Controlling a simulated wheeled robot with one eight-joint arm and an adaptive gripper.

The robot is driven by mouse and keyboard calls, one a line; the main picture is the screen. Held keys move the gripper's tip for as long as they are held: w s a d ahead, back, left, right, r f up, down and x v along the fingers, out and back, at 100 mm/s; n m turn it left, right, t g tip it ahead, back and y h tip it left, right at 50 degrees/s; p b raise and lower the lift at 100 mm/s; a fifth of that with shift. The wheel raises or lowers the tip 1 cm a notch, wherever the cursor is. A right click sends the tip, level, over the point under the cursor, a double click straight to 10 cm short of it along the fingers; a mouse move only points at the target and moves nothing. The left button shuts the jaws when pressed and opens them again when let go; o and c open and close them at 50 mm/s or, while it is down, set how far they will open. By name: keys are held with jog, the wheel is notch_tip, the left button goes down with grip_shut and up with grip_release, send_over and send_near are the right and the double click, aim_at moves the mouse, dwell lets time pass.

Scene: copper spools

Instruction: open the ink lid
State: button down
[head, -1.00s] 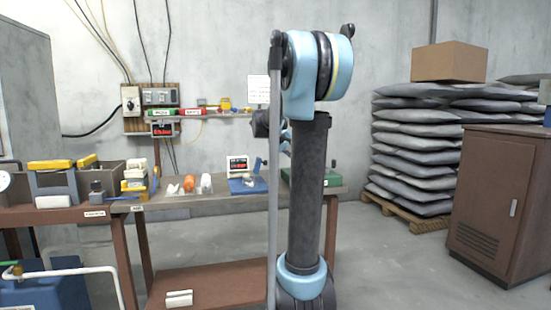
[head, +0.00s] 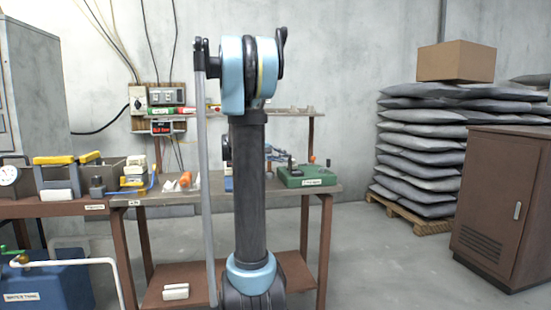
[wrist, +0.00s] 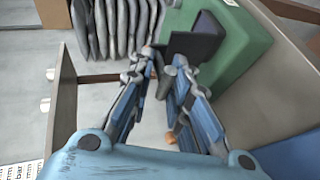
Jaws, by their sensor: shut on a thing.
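A green box (head: 307,176) with a white label on its front stands at the right end of the workbench, and it fills the upper right in the wrist view (wrist: 240,45). A dark flat flap, which looks like the ink lid (wrist: 195,46), stands up beside the box's near edge in the wrist view. My gripper (wrist: 166,68) is at the flap, with its fingers closed around a small grey piece that seems to belong to it. The exact contact is partly hidden by the fingers. In the head view my arm hides part of the bench, and the gripper shows only small beside the box.
The workbench (head: 150,197) holds an orange item (head: 186,178) and white pieces left of my arm. Stacked grey sacks (head: 425,150) on a pallet and a brown cabinet (head: 495,210) stand to the right. The floor between bench and cabinet is clear.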

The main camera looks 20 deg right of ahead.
jog(key=shift+s+f, duration=0.15)
jog(key=shift+f, duration=0.15)
jog(key=c, duration=1.9)
grip_release()
jog(key=shift+o, duration=1.1)
jog(key=shift+w+f, duration=0.2)
jog(key=shift+w, duration=0.05)
jog(key=shift+r, duration=0.15)
jog(key=shift+a+r, duration=0.1)
jog(key=v, duration=1.1)
jog(key=shift+a, duration=0.4)
jog(key=shift+s, duration=0.15)
